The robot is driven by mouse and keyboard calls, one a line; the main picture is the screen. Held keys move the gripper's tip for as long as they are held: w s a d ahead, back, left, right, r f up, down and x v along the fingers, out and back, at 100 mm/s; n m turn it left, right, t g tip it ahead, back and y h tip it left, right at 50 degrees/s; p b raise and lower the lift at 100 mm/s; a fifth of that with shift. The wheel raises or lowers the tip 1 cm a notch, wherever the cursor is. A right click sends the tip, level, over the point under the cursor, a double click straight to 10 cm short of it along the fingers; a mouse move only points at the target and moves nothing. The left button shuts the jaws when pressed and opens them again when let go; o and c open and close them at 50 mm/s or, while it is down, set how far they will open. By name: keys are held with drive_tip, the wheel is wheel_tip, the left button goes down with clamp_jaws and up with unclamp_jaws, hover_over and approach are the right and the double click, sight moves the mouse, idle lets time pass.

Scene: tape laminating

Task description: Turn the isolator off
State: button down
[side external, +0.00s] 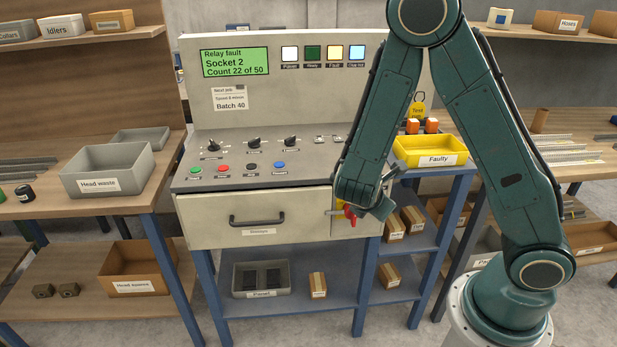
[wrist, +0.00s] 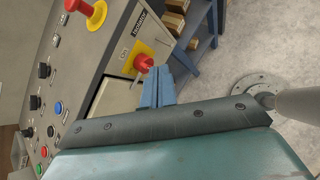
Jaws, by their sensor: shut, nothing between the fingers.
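The isolator is a red rotary handle (side external: 350,214) on a yellow plate, on the front of the machine cabinet to the right of the drawer. In the wrist view the red handle (wrist: 144,64) sits on its yellow plate beside a dark label. My gripper (side external: 374,208) is just right of the handle in the side view; in the wrist view its blue-grey fingers (wrist: 155,74) are together, with tips right by the handle. Nothing is held between them. I cannot tell whether the tips touch the handle. My arm partly hides the yellow plate in the side view.
The machine's display (side external: 235,62) reads "Relay fault, Socket 2, Count 22 of 50". A second red knob (wrist: 80,7) on yellow stands on the panel top. A yellow Faulty bin (side external: 430,152) is to the right. The drawer handle (side external: 256,219) is left of the isolator.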

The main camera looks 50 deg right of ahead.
sight(347, 210)
wheel_tip(347, 210, down, 8)
drive_tip(key=w+n+t+h, duration=0.2)
drive_tip(key=n+t, duration=0.2)
drive_tip(key=n, duration=1)
drive_tip(key=shift+w+f, duration=0.15)
drive_tip(key=shift+f, duration=0.05)
drive_tip(key=shift+d, duration=0.1)
drive_tip(key=w+d, duration=0.5)
drive_tip(key=shift+f, duration=0.3)
idle(0.9)
drive_tip(key=shift+w+a+f, duration=0.25)
drive_tip(key=shift+w+a, duration=0.4)
drive_tip(key=shift+a, duration=0.1)
idle(0.4)
